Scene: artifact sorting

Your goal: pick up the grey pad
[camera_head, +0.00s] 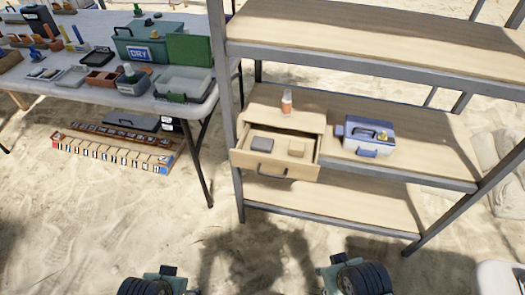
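The grey pad (263,144) is a small dark grey block. It lies in the left part of an open wooden drawer (262,170) on the middle level of the shelf unit. A tan block (297,149) lies in the drawer to the right of the pad, with a gap between them. My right gripper (358,277) shows at the bottom edge, low in front of the shelf and well apart from the drawer. My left gripper (160,282) is at the bottom edge further left and is partly cut off. The fingers of both cannot be made out clearly.
A small orange-and-white bottle (287,102) stands on top of the drawer box. A blue-and-white box (368,136) sits on the shelf to the right. The metal shelf post (226,95) stands left of the drawer. A cluttered white table (95,95) is at left. Sand in front is clear.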

